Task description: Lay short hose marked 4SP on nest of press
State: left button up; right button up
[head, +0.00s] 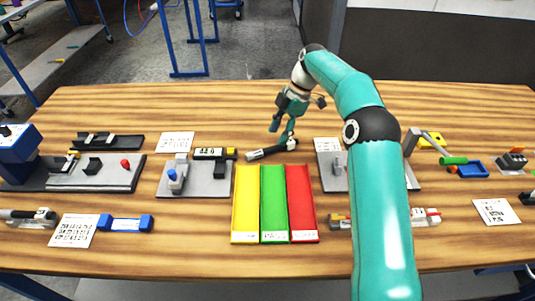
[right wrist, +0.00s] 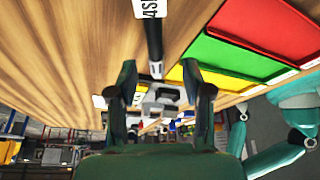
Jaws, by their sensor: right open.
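A short black hose (head: 268,151) lies on the wooden table behind the coloured trays. In the right wrist view the black hose (right wrist: 153,40) has a white label, partly cut off, reading 4S. My right gripper (head: 282,131) is just above the hose, pointing down. In the right wrist view my right gripper (right wrist: 159,72) has its fingers apart, with nothing between them; the hose end lies ahead of the gap. The blue press (head: 18,155) stands at the far left beside a grey plate (head: 122,178) with black blocks and a red knob. I cannot tell which part is its nest. My left gripper is not in view.
Yellow (head: 246,205), green (head: 273,205) and red (head: 300,205) trays sit at the front middle. A grey fixture (head: 205,188) with a blue-topped post stands left of them. My right arm covers part of another grey fixture (head: 331,172). The table behind the hose is clear.

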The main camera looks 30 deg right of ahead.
aim_at(270, 148)
jog(key=shift+w+p+x, duration=0.15)
jog(key=shift+p+x, duration=0.2)
jog(key=shift+x, duration=1.2)
jog(key=shift+w+p+x, duration=0.2)
jog(key=shift+p+x, duration=0.1)
jog(key=shift+x, duration=1.25)
grip_shut()
